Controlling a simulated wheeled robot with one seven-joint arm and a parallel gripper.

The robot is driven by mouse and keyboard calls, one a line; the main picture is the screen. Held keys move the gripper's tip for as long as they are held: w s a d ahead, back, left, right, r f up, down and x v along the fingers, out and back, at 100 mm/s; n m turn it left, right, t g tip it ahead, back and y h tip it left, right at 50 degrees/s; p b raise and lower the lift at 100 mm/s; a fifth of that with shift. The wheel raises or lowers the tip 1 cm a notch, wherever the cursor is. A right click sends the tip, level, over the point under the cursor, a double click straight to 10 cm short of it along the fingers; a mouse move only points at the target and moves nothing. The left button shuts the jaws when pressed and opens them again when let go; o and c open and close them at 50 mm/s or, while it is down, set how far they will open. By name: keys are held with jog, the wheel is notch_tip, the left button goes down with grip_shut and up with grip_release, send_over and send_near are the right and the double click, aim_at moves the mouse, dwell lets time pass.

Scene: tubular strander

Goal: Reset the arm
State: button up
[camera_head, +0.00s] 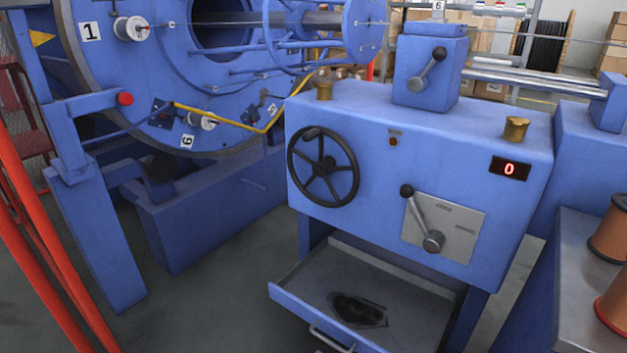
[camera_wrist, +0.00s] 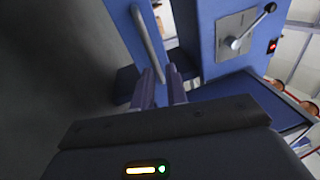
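A dark patch (camera_head: 357,309) lies in the drawer.
The cabinet carries a black handwheel (camera_head: 323,167), a lever on a grey plate (camera_head: 445,230) and a red display (camera_head: 510,169) reading 0. A grey-topped bench (camera_head: 580,280) with copper-coloured spools stands at right. Red rails (camera_head: 35,235) stand at left. Some grey floor is clear.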

jog(key=s+d+r+m+g+y+p, duration=0.1)
jog(key=s+d+r+m+g, duration=0.1)
jog(key=d+r+m+g, duration=0.4)
jog(key=s+d+r+m+g+y+p, duration=0.1)
jog(key=d+r+m+g, duration=0.25)
jog(key=r+m, duration=0.6)
jog(key=s+d+r+m+g+y+p, duration=0.1)
jog(key=s+d+r+m+g, duration=0.15)
jog(key=r+m+g, duration=0.55)
jog(key=s+d+r+m+t+y+p, duration=0.1)
jog(key=s+r+m+t+y, duration=0.3)
jog(key=r+m, duration=0.4)
jog(key=s+d+r+m+t+y+p, duration=0.1)
jog(key=s+r+m+t+y, duration=0.3)
jog(key=m, duration=0.9)
notch_tip(320, 180, up, 5)
jog(key=s+d+y, duration=0.1)
jog(key=s+y, duration=0.1)
jog(key=shift+s+d+f+p, duration=0.2)
jog(key=shift+s+p, duration=0.1)
